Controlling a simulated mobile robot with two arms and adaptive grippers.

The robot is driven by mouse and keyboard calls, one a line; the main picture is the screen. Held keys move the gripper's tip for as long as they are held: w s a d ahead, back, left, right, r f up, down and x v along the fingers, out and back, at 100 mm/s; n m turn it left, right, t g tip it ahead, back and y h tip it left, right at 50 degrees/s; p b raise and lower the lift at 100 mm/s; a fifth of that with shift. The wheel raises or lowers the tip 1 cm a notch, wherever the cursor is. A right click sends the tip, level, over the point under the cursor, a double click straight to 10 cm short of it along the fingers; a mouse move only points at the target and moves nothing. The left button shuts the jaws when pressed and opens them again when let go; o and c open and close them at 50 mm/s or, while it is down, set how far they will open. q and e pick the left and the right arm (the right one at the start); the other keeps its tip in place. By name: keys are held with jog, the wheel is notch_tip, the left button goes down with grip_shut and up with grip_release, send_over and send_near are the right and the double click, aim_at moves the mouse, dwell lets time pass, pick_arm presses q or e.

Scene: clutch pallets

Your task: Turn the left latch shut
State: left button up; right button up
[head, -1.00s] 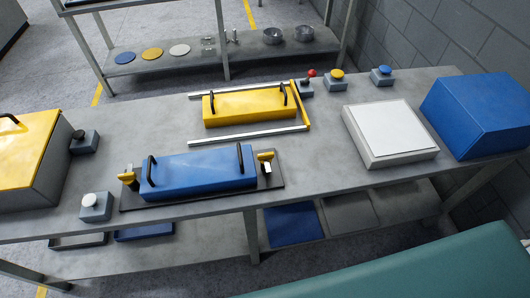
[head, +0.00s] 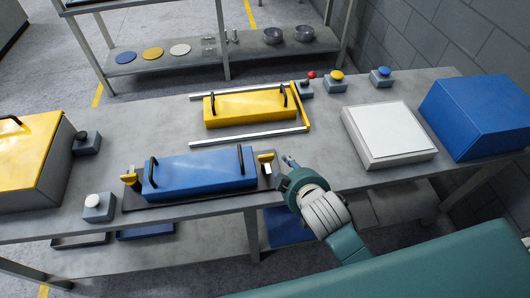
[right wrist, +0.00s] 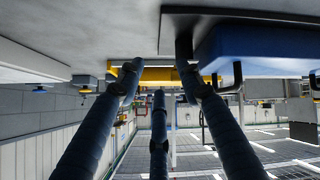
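The blue block (head: 198,174) with two black handles lies on a dark base plate (head: 160,203) on the grey table. The left latch (head: 129,178), with a yellow top, stands at the block's left end. The right latch (head: 266,159), also yellow-topped, stands at its right end. My right gripper (head: 288,162) is just right of the right latch, far from the left latch. In the right wrist view its dark fingers (right wrist: 158,75) are spread with nothing between them, and the blue block (right wrist: 255,45) shows at the upper right. My left gripper is not in view.
A yellow block (head: 243,108) sits between metal rails behind the blue one. A white-button box (head: 98,207) stands left of the plate, near the front edge. A white-topped box (head: 388,135) and a blue box (head: 478,115) stand at right. A yellow-lidded box (head: 30,160) is at far left.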

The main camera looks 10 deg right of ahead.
jog(key=w+a+r+n+t+y, duration=0.2)
jog(key=w+a+r+n+t, duration=0.3)
jog(key=w+r, duration=0.55)
jog(key=a+r+n+t+y, duration=0.3)
jog(key=a+r+n+y, duration=0.45)
jog(key=a+r, duration=0.65)
jog(key=s+a+r+n+g+y, duration=0.3)
jog(key=s+a+n+g+y, duration=0.2)
jog(key=a+n+g, duration=0.45)
jog(key=s+a+r+n+g+y, duration=0.3)
jog(key=s+a+n+g+y, duration=0.25)
jog(key=n, duration=0.75)
jog(key=n+g+h, duration=0.3)
jog(key=n+h, duration=1)
jog(key=h, duration=0.7)
send_over(265, 157)
notch_tip(265, 157, down, 20)
notch_tip(265, 157, down, 10)
jog(key=p, duration=0.3)
jog(key=shift+r+p, duration=0.25)
jog(key=shift+p, duration=0.1)
jog(key=shift+w+f, duration=0.1)
jog(key=shift+f, duration=0.5)
